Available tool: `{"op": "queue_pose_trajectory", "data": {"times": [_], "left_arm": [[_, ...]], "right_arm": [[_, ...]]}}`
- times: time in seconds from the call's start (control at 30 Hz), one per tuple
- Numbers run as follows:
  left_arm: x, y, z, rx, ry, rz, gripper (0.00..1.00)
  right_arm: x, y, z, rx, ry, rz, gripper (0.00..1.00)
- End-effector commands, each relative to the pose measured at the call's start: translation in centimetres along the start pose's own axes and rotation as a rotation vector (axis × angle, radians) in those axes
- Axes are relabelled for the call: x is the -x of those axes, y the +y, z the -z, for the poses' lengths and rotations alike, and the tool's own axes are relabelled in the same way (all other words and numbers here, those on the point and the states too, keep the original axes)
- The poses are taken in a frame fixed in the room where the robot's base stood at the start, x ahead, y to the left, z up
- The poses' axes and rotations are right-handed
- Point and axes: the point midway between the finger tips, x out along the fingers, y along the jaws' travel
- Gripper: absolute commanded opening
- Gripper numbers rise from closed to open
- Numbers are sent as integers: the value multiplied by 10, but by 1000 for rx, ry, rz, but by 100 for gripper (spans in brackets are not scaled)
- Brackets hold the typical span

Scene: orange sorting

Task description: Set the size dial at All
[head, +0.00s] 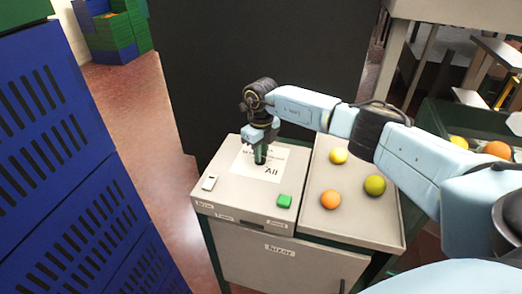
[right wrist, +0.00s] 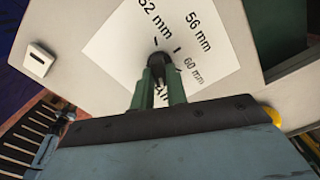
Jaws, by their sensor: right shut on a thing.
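The size dial is a dark round knob (right wrist: 160,59) on a white label sheet (head: 243,166) on top of the grey cabinet. In the right wrist view the sheet reads 52 mm, 56 mm and 60 mm; "All" shows at its lower right in the head view. My right gripper (head: 260,156) points down at the sheet; in the right wrist view its green fingers (right wrist: 160,83) are shut on the knob. The fingers hide part of the knob and of the sheet, and I cannot tell which mark the dial points at. My left gripper is not in view.
A white switch (head: 208,183) and a green button (head: 284,201) are on the cabinet top. A tray (head: 362,225) beside it holds an orange (head: 330,199) and two yellowish fruits. Blue crates (head: 60,170) stand at left; a dark panel (head: 215,60) stands behind.

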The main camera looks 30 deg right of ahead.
Motion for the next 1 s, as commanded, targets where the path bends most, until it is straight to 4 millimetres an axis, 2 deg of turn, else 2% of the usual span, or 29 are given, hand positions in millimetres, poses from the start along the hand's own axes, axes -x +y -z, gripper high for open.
{"op": "queue_pose_trajectory", "data": {"times": [0.3, 0.73, 0.77, 0.8, 0.9, 1.0], "left_arm": [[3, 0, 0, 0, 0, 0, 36], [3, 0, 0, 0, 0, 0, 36], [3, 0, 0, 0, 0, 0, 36], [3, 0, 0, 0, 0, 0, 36], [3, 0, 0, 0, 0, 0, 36], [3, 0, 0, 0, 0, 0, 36]], "right_arm": [[1, 0, 0, -87, 1, 1, 0], [1, 0, 0, -97, 0, 1, 0], [1, 0, 0, -97, 0, 1, 16], [1, 0, 0, -97, 0, 1, 21], [1, 0, 0, -96, 0, 0, 34], [0, 0, 0, -95, 0, 0, 36]]}}
